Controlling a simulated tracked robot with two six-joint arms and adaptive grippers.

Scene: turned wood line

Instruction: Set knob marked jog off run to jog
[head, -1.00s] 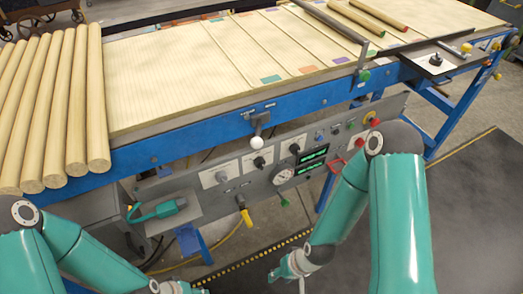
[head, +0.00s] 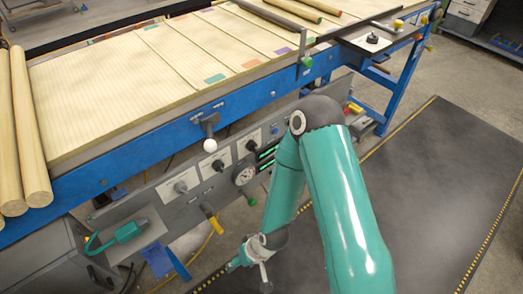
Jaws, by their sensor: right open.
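Three dark rotary knobs on white plates sit on the grey control panel (head: 150,200) under the table: a left knob (head: 180,187), a middle knob (head: 216,163) and a right knob (head: 250,144). Another black knob (head: 373,39) stands on a white plate at the table's far right end. The lettering is too small to read, so I cannot tell which is marked jog off run or where any points. My right gripper (head: 250,273) is open and empty, low in front of the panel, apart from the knobs. My left gripper is out of view.
A round gauge (head: 244,174) and green displays (head: 267,156) are partly beside my right arm, which hides the panel's right part. The dark floor mat (head: 430,210) is clear.

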